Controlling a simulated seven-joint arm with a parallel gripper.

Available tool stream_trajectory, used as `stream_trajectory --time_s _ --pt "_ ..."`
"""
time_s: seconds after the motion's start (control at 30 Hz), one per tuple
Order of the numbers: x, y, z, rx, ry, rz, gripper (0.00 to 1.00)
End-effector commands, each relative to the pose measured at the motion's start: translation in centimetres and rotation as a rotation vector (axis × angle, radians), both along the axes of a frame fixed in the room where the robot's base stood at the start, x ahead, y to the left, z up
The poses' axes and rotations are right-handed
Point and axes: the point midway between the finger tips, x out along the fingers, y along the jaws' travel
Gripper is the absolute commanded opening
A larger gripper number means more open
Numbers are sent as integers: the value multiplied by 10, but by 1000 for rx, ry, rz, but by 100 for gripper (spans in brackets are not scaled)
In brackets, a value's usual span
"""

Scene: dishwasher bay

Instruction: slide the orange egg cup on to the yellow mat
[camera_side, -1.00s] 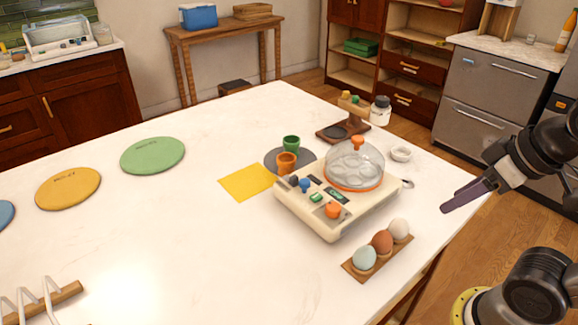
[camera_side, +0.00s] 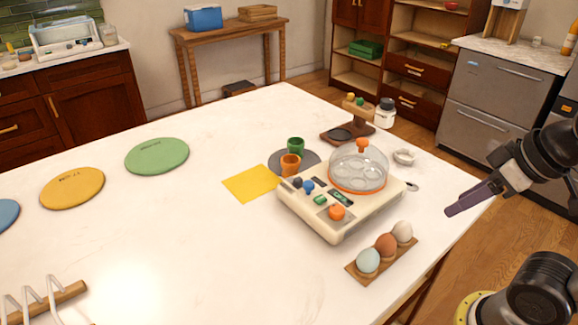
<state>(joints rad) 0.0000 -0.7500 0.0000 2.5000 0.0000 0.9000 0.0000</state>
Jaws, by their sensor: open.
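The orange egg cup (camera_side: 290,165) stands upright on the dark grey round mat (camera_side: 309,168), just behind the egg cooker. A green egg cup (camera_side: 296,146) stands right behind it on the same round mat. The yellow mat (camera_side: 250,184) lies flat on the white table, just left of the orange cup and apart from it. My gripper (camera_side: 449,211) is at the right, over the table's right edge, well away from the cups. It is open and holds nothing; the gap between its fingers is hard to see from this side.
The cream egg cooker (camera_side: 325,222) with a clear dome stands between my gripper and the cups. An egg holder (camera_side: 374,271) with three eggs sits at the front. A wooden stand (camera_side: 345,133) and white dish (camera_side: 404,157) are behind.

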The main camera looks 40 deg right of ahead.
Motion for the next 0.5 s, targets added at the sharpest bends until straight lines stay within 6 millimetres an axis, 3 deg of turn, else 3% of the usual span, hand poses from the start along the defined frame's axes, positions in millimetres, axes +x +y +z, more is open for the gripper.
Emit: stream_trajectory --time_s 0.03,0.13,0.27,0.37,0.5 --pt "0 0 0 -1 0 2 39" --pt "0 0 0 -14 1 26 22" --pt "-3 0 -1 -67 17 129 22" --pt "1 0 15 -138 0 263 22" --pt "21 1 50 -256 -14 481 22"
